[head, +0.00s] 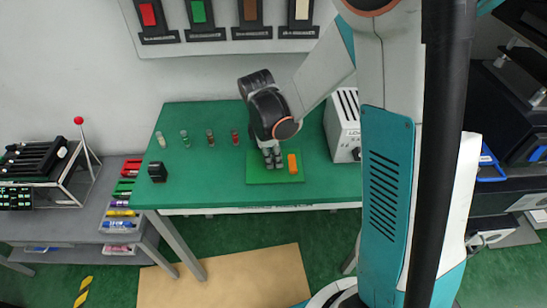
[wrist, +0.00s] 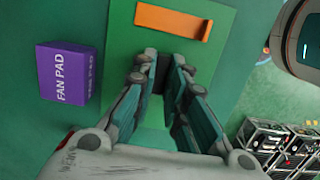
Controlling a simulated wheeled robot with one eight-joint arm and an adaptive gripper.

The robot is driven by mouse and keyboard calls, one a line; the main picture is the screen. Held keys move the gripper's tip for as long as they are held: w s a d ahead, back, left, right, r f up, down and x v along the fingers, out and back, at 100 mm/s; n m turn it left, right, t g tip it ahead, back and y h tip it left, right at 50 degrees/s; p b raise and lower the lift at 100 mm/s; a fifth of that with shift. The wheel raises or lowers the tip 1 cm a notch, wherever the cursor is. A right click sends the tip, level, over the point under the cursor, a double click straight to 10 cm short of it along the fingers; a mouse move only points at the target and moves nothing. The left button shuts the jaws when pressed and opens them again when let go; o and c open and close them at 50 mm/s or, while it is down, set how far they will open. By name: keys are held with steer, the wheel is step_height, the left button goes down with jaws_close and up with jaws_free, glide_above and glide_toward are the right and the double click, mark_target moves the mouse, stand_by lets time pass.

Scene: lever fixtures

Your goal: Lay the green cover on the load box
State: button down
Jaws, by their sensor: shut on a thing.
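The green cover (head: 256,176) is a flat square plate with an orange bar (head: 292,163) standing on it. It shows near the front middle of the green table, and in the wrist view (wrist: 224,28) with its orange bar (wrist: 172,23). My gripper (head: 272,160) is over the cover, beside the orange bar. In the wrist view my gripper (wrist: 161,75) is shut on a dark part at the cover; the fingers hide most of the grip. I cannot tell whether the cover is lifted. A pale vented box (head: 343,125) stands to the right; no load box label is readable.
A purple FAN PAD box (wrist: 67,73) is left of the cover in the wrist view. A small dark box (head: 157,172) sits at the table's front left. Several small vials (head: 184,138) stand behind it.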

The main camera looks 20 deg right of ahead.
steer(key=shift+f, duration=0.2)
steer(key=c, duration=1.6)
jaws_free()
steer(key=shift+r, duration=0.15)
step_height(320, 180, up, 12)
steer(key=a+p, duration=0.2)
steer(key=p, duration=0.2)
steer(key=s+d+r+m+t+y, duration=0.1)
steer(key=s+d+r+m+t, duration=0.1)
steer(key=s+r+m+t, duration=0.5)
steer(key=s+r+m, duration=0.4)
steer(key=s+m, duration=0.3)
steer(key=shift+s+m+t+y, duration=0.3)
steer(key=shift+s+t+y, duration=0.1)
